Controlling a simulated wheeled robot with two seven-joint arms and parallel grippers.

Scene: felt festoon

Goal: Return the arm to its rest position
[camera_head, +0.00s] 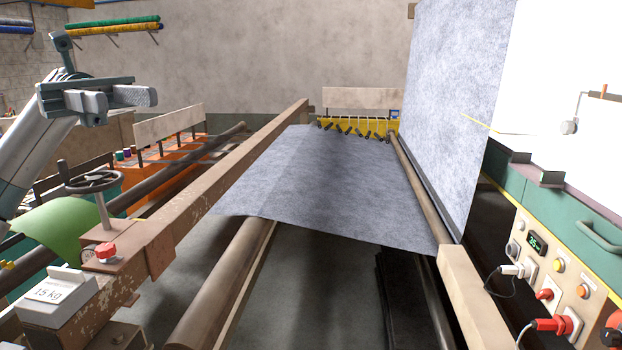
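My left arm (32,150) comes in from the left edge and is raised. Its grey gripper (121,98) is in the upper left, in the air above the rusty beam and the orange machine. Its two fingers stand apart with nothing between them, so it looks open and empty. My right gripper is not in view.
A grey felt sheet (330,185) spans the frame between the rusty beam (205,200) and a right-hand rail. A tall felt panel (455,110) hangs at right, near a green control cabinet (575,215). A handwheel (92,182) and 15 kg weight (58,296) are lower left.

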